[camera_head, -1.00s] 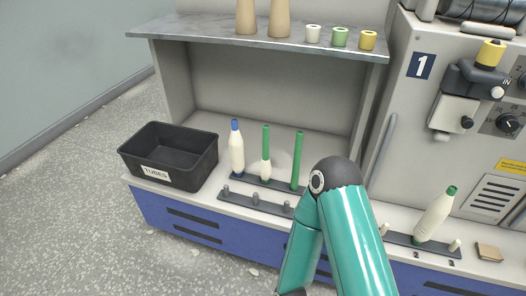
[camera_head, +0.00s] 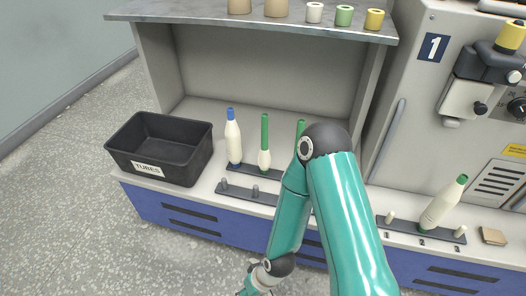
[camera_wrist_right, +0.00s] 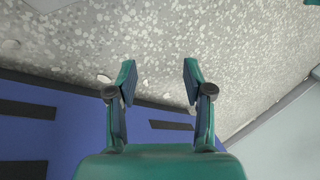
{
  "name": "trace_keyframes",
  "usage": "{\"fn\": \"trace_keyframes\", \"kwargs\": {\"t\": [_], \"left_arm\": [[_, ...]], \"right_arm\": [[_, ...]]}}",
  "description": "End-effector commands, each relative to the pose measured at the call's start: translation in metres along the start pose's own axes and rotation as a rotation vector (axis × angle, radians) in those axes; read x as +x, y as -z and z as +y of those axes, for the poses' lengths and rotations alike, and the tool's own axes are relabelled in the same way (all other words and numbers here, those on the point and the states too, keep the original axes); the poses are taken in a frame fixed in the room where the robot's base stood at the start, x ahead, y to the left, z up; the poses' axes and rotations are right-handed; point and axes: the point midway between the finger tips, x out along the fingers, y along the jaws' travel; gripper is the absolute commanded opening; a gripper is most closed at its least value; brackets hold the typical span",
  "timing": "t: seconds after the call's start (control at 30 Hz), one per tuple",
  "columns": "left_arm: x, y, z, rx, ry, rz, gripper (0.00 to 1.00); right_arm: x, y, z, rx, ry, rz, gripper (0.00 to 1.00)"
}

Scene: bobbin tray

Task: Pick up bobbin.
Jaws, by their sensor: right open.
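A white bobbin with a blue top (camera_head: 234,142) stands upright on the rear peg rail at the work surface. Next to it stands a green tube with a little white yarn at its base (camera_head: 264,150). Another green tube (camera_head: 300,128) is mostly hidden behind my right arm. A white bobbin with a green top (camera_head: 442,204) leans on the right-hand rail. My right gripper (camera_wrist_right: 159,66) is open and empty, with speckled floor and the blue cabinet front behind its fingers. In the head view its wrist hangs low in front of the cabinet. My left gripper is not in view.
A black bin labelled TUBES (camera_head: 168,180) stands at the left end of the surface. A front rail (camera_head: 237,191) has bare pegs. A shelf (camera_head: 250,22) with cones and small spools overhangs the bobbins. A grey machine (camera_head: 425,110) stands at right. A small tan block (camera_head: 493,236) lies far right.

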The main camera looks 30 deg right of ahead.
Motion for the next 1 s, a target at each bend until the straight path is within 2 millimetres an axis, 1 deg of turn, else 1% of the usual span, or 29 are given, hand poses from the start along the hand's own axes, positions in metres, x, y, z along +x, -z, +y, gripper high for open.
{"fn": "trace_keyframes", "kwargs": {"t": [0.03, 0.07, 0.1, 0.17, 0.2, 0.27, 0.3, 0.37, 0.4, 0.47, 0.5, 0.53, 0.57, 0.6, 0.7, 0.8, 0.83, 0.9, 1.0], "left_arm": [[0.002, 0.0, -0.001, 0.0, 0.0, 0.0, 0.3], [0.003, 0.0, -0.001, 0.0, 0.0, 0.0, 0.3], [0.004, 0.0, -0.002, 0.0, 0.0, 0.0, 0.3], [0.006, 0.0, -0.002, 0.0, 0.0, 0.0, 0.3], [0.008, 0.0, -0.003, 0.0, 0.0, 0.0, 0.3], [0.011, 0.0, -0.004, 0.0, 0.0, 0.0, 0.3], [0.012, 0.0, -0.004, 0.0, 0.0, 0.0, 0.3], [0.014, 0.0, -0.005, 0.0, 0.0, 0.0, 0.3], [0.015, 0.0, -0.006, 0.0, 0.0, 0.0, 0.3], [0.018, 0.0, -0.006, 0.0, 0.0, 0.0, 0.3], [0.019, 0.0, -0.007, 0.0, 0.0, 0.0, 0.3], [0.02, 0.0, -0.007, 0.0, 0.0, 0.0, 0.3], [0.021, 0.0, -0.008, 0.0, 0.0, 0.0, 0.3], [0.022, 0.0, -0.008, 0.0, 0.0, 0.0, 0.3], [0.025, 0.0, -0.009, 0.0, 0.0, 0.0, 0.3], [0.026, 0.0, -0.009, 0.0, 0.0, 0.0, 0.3], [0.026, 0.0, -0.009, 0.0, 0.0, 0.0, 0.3], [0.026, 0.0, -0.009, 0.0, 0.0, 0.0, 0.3], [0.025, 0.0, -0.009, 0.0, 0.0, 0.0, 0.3]], "right_arm": [[-0.012, 0.02, 0.006, -0.002, 0.001, 0.059, 0.51], [-0.02, 0.03, 0.009, -0.007, 0.002, 0.094, 0.51], [-0.033, 0.046, 0.011, -0.016, 0.004, 0.147, 0.51], [-0.056, 0.072, 0.016, -0.033, 0.004, 0.239, 0.51], [-0.075, 0.089, 0.02, -0.046, 0.001, 0.307, 0.51], [-0.107, 0.113, 0.025, -0.07, -0.007, 0.413, 0.51], [-0.129, 0.127, 0.03, -0.086, -0.015, 0.483, 0.51], [-0.161, 0.144, 0.035, -0.111, -0.029, 0.578, 0.51], [-0.183, 0.153, 0.038, -0.125, -0.042, 0.638, 0.51], [-0.217, 0.163, 0.043, -0.151, -0.064, 0.731, 0.51], [-0.241, 0.169, 0.047, -0.169, -0.082, 0.795, 0.51], [-0.259, 0.172, 0.049, -0.183, -0.097, 0.842, 0.51], [-0.276, 0.174, 0.051, -0.197, -0.112, 0.885, 0.51], [-0.297, 0.175, 0.053, -0.214, -0.132, 0.938, 0.51], [-0.342, 0.174, 0.056, -0.251, -0.178, 1.048, 0.51], [-0.371, 0.171, 0.057, -0.28, -0.213, 1.119, 0.51], [-0.377, 0.17, 0.057, -0.285, -0.221, 1.133, 0.51], [-0.387, 0.169, 0.057, -0.294, -0.233, 1.157, 0.51], [-0.39, 0.173, 0.057, -0.301, -0.239, 1.169, 0.51]]}}
